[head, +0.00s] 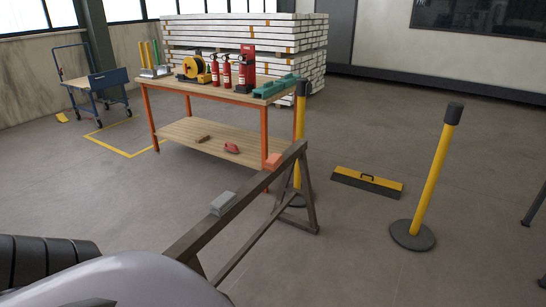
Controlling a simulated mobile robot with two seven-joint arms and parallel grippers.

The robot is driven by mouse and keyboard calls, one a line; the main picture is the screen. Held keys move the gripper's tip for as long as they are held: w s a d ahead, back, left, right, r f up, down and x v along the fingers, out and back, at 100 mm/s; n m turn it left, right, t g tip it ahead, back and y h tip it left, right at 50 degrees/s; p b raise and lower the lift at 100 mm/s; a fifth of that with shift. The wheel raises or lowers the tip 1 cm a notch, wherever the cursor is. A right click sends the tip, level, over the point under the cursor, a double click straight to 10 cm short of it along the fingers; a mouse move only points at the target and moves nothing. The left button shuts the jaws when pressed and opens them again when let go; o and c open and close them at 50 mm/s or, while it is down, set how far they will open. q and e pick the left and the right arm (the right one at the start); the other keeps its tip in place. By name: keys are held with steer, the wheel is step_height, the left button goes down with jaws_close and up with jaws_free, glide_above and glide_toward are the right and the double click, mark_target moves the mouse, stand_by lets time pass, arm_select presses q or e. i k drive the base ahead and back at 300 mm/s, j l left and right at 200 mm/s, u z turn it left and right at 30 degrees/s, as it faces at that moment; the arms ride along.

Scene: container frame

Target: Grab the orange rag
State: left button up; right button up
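A small orange folded cloth, which looks like the orange rag (273,161), lies on the far end of the top beam of a dark metal trestle (262,181). A grey folded piece (223,203) lies on the same beam, nearer to me. Neither of my grippers shows in the head view. Nothing is touching the orange rag except the beam under it.
A workbench (190,91) with orange legs stands behind the trestle, bearing fire extinguishers (227,72) and a yellow reel (194,68). Yellow posts (434,175) and a yellow-black block (367,184) stand right. A blue cart (107,79) is far left. Floor lies open at right front.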

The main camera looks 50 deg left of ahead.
mark_target(274, 162)
steer(key=i+u, duration=0.25)
steer(key=i, duration=0.3)
steer(key=i+l+u, duration=0.1)
steer(key=i+u, duration=0.2)
steer(key=i, duration=0.2)
steer(key=i+j+u, duration=0.1)
steer(key=i+u, duration=0.7)
steer(key=u, duration=0.15)
steer(key=i+u, duration=0.35)
steer(key=i, duration=0.85)
steer(key=j, duration=0.05)
